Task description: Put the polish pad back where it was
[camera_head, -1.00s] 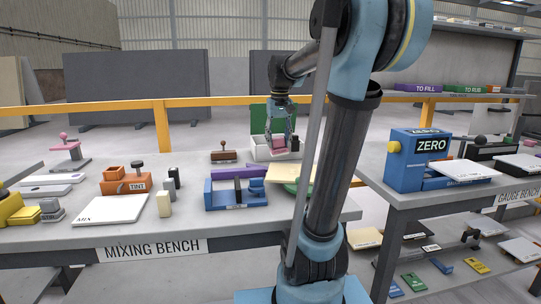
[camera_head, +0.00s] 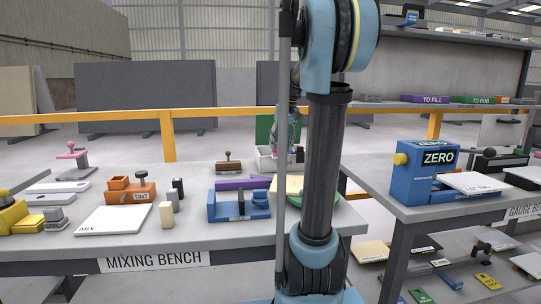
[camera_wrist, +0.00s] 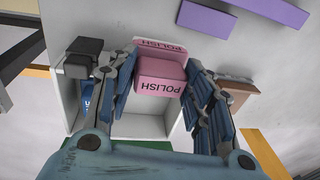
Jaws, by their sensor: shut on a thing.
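The polish pad (camera_wrist: 160,85) is a pink block marked POLISH. In the wrist view my gripper (camera_wrist: 161,74) is shut on it, with a finger on each side. The pad is over a white open-topped box (camera_wrist: 145,126); I cannot tell whether it touches the box. A pink POLISH label (camera_wrist: 162,46) shows at the box's edge. In the head view my gripper (camera_head: 291,132) is above the white box (camera_head: 264,160) at the back of the mixing bench, partly behind my arm. The pad is hard to make out there.
A dark block (camera_wrist: 84,52) stands by the box's corner. A brown stamp (camera_head: 228,163) stands left of the box. A blue holder (camera_head: 238,205) and a purple bar (camera_head: 243,183) lie in front. The blue ZERO machine (camera_head: 424,175) is on the right bench.

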